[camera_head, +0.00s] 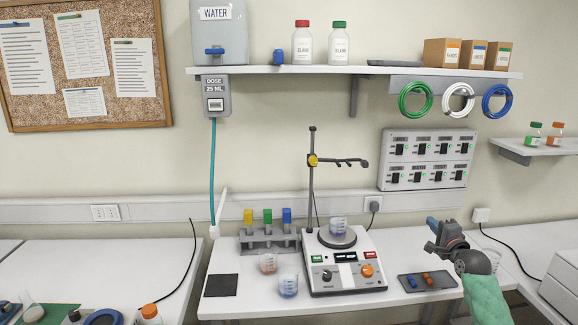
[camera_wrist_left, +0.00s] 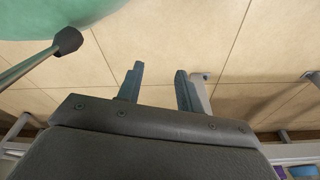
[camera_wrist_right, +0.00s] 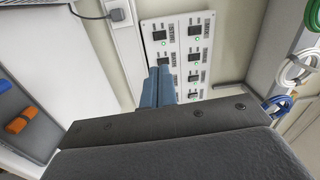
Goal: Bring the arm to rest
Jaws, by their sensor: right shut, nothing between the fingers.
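My right gripper (camera_head: 432,222) is shut and empty, raised above the right part of the bench with its blue fingers pointing up and left. In the right wrist view its two fingers (camera_wrist_right: 159,86) are together, in front of the wall switch panel (camera_wrist_right: 180,55). My left gripper (camera_wrist_left: 160,88) shows only in its own wrist view. Its two fingers are apart with nothing between them, and tan floor tiles lie beyond. The head view does not show the left gripper.
A dark tray (camera_head: 428,281) with orange and blue pieces lies below my right gripper.

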